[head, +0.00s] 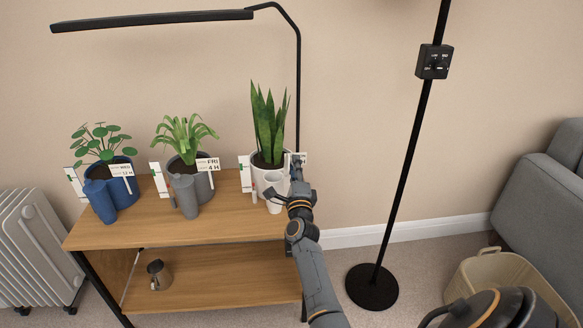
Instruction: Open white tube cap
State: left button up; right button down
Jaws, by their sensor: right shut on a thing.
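The white tube (274,194) stands near the right end of the wooden shelf top, in front of the white plant pot (258,172). My right gripper (296,172) is just right of the tube, near the height of its top. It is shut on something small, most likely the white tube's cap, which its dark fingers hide. I cannot make out the cap itself. My left gripper is not in view.
A blue tube (100,201) and a grey tube (184,196) stand before their potted plants. White label cards, such as one (208,164), stick out of the pots. A black lamp pole (403,175) stands right of the shelf (225,221). A wicker basket (497,273) is on the floor.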

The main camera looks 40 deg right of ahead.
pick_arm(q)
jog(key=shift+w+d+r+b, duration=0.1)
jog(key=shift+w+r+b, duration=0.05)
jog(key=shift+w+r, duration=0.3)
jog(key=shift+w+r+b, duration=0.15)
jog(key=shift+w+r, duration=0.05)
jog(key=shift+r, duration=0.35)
pick_arm(e)
jog(key=shift+s+d+f+m+g+h, duration=0.1)
jog(key=shift+d+f+m+g+h, duration=0.15)
jog(key=shift+m, duration=0.75)
jog(key=shift+s+d+f+m+g+h, duration=0.15)
jog(key=shift+f+m, duration=0.15)
jog(key=shift+m, duration=0.7)
jog(key=c, duration=1.2)
grip_release()
jog(key=v, duration=0.7)
jog(key=shift+s+a, duration=0.15)
jog(key=shift+s, duration=0.05)
